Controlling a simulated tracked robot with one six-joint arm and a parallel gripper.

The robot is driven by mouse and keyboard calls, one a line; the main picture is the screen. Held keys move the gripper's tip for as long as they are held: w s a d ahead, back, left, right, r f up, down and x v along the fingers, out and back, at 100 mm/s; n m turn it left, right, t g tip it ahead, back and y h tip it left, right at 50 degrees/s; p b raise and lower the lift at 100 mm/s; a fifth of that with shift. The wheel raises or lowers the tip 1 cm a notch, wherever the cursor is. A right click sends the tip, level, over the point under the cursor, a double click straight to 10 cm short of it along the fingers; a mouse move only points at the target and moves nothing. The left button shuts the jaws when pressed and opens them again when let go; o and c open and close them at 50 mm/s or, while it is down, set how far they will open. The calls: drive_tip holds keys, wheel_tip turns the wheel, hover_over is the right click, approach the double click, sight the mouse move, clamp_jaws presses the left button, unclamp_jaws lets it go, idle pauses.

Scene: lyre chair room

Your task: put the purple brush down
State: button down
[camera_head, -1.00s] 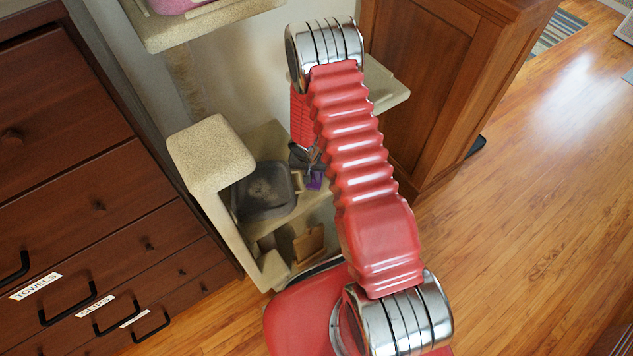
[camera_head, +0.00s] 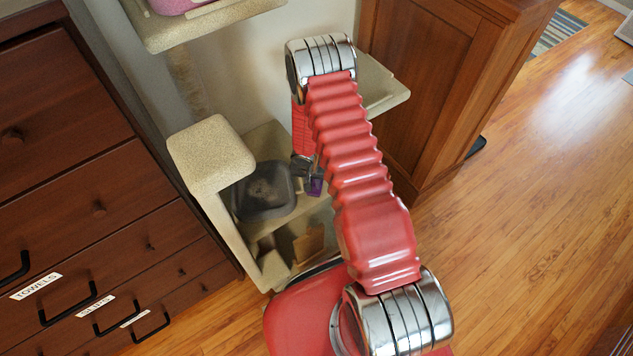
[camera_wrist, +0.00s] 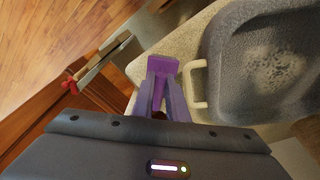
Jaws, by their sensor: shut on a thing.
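The purple brush (camera_wrist: 163,65) is between the fingertips of my gripper (camera_wrist: 162,80) in the wrist view. My gripper is shut on it. The brush is over or at the edge of the beige shelf (camera_wrist: 146,66), beside the pale handle of a grey basin. In the head view a small purple part of the brush (camera_head: 316,186) shows by the shelf, and my arm hides much of my gripper. I cannot tell whether the brush touches the shelf.
The grey basin (camera_head: 263,192) takes up the left part of the beige shelf unit (camera_head: 208,155). A dark drawer chest (camera_head: 90,210) stands left and a wooden cabinet (camera_head: 425,90) right. Wooden floor (camera_head: 530,230) is clear at the right.

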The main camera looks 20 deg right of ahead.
drive_tip(key=c, duration=1.7)
unclamp_jaws()
drive_tip(key=shift+c, duration=0.2)
wheel_tip(320, 180, up, 12)
drive_tip(key=s+a, duration=0.1)
drive_tip(key=shift+s+a, duration=0.25)
drive_tip(key=shift+a, duration=0.15)
